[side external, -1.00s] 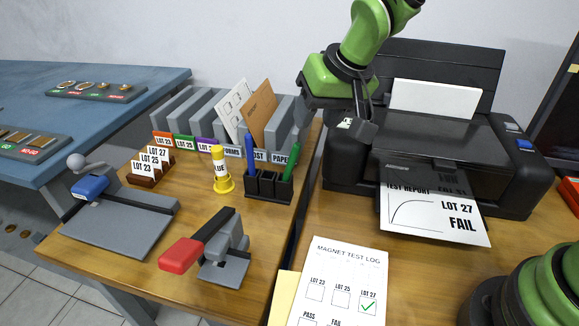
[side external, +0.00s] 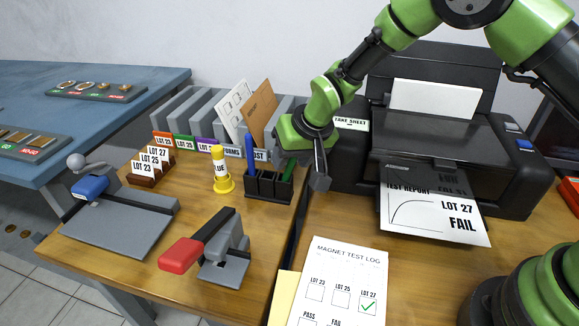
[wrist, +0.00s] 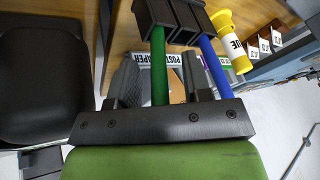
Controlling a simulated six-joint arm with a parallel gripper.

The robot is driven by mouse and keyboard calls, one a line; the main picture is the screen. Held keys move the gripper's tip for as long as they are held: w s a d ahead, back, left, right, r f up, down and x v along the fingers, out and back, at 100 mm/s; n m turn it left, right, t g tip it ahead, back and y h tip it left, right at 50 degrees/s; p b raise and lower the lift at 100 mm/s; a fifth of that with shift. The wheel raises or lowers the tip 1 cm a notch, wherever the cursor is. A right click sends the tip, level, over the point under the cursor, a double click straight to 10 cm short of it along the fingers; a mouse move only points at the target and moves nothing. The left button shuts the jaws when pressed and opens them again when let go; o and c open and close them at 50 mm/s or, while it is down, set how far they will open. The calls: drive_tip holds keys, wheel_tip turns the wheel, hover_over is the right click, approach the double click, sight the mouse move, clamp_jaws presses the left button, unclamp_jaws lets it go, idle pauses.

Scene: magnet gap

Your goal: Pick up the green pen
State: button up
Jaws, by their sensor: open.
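The green pen (side external: 288,170) stands in the black pen holder (side external: 268,190), leaning slightly right. My gripper (side external: 317,172) covers its upper part in the side view. In the wrist view the green pen (wrist: 158,68) shows between the two open fingers of my gripper (wrist: 160,80), with gaps on both sides. I cannot tell whether either finger touches it. The holder (wrist: 170,18) is at the top of that view.
A blue pen (side external: 250,152) stands in the same holder, close to my right finger in the wrist view (wrist: 213,65). A yellow glue stick (side external: 220,170) stands to the left. File holders (side external: 185,113) are behind, and the printer (side external: 440,150) is to the right.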

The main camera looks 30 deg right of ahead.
clamp_jaws()
idle(0.3)
